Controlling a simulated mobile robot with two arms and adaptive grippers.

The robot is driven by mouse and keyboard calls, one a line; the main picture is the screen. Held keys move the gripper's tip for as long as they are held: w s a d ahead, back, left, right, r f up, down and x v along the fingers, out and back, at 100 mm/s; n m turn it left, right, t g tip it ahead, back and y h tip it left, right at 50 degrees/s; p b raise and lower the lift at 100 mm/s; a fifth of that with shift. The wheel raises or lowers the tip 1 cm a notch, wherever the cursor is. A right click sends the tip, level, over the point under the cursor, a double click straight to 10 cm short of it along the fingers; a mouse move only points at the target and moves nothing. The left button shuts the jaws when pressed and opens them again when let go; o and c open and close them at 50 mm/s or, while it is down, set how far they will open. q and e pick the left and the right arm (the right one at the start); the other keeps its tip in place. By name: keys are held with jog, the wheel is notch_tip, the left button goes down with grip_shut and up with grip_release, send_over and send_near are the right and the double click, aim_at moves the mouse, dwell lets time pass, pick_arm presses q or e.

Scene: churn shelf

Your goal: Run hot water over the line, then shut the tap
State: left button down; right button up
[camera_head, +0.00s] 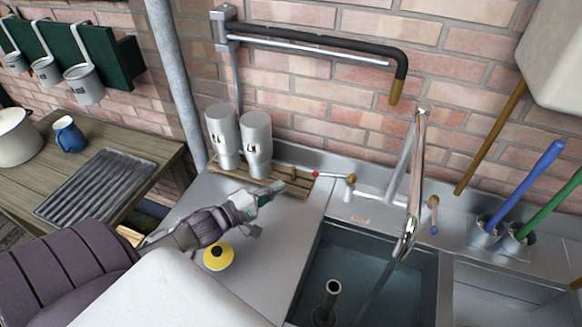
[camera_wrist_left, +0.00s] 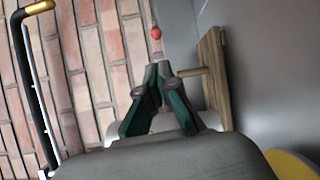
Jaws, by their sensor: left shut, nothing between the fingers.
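The sink tap has a tall chrome spout (camera_head: 415,180) over the basin, a red-tipped lever (camera_head: 316,174) on the left and a blue-tipped lever (camera_head: 434,229) on the right. A thin pale streak runs below the spout; I cannot tell whether it is water. My left gripper (camera_head: 278,189) is shut and empty, just left of the red-tipped lever. In the left wrist view the red tip (camera_wrist_left: 156,33) shows just beyond my fingertips (camera_wrist_left: 160,72), apparently apart from them. A black hose-like pipe (camera_head: 320,43) is on the brick wall; I cannot tell which thing is the line. My right gripper is out of view.
Two metal canisters (camera_head: 257,145) stand by a wooden rack (camera_head: 298,188) behind my left gripper. A yellow round item (camera_head: 218,257) lies on the steel counter. A standpipe (camera_head: 332,290) rises in the sink. Blue and green handles (camera_head: 530,185) stand at the right.

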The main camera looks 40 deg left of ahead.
pick_arm(q)
jog(key=p+x, duration=0.1)
jog(key=x, duration=0.7)
jog(key=shift+w+r+p, duration=0.1)
jog(key=shift+w+p, duration=0.1)
jog(key=shift+p, duration=0.1)
jog(key=shift+w+d, duration=0.25)
jog(key=shift+w, duration=0.45)
